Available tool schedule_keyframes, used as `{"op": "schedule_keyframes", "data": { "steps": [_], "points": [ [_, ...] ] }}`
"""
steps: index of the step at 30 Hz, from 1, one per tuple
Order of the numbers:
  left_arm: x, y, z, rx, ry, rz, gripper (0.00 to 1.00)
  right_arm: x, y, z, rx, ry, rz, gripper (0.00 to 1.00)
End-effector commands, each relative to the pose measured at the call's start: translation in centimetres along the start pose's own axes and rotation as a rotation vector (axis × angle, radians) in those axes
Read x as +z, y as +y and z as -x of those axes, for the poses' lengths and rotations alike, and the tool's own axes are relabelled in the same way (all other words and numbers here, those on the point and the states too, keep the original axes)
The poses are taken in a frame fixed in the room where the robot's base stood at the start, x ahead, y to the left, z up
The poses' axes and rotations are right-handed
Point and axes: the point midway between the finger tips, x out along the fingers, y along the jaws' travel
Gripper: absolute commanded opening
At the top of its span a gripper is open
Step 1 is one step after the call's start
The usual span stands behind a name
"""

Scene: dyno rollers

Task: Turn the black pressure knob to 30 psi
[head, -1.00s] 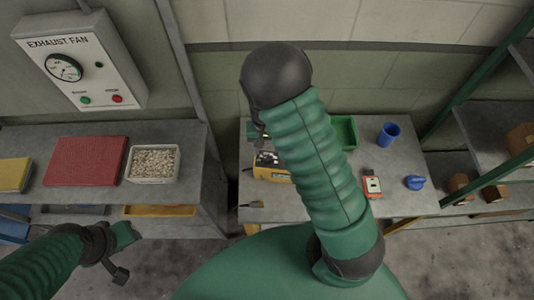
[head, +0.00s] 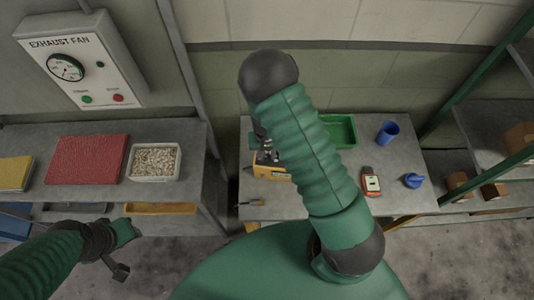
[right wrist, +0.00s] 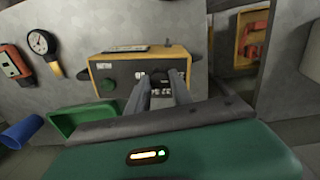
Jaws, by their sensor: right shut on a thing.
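The yellow box with a dark front panel (right wrist: 120,80) stands on the work table. My right gripper (right wrist: 163,80) is shut on the black knob at the panel's front. My left gripper (head: 120,252) hangs by the left shelf, away from the box.
A green bin (head: 341,132), a blue cup (head: 388,133), a red meter (head: 371,182) and a blue knob-like part (head: 413,180) are on the table. An exhaust fan panel (head: 80,65) hangs at the left, above a shelf with a red mat (head: 87,160).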

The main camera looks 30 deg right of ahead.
Motion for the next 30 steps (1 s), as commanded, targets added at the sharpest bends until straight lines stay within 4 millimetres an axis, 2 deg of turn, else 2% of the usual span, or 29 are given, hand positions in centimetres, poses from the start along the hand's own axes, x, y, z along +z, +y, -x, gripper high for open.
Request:
{"op": "schedule_keyframes", "data": {
  "steps": [14, 30],
  "points": [
    [0.01, 0.0, -0.03, 0.0, 0.0, 0.0, 0.36, -0.07, 0.03, 0.04, 0.0, -0.001, -0.067, 0.0],
    [0.0, 0.0, 0.03, 0.0, 0.0, 0.0, 0.36, -0.14, 0.15, 0.1, 0.0, -0.012, -0.445, 0.0]
  ]
}}
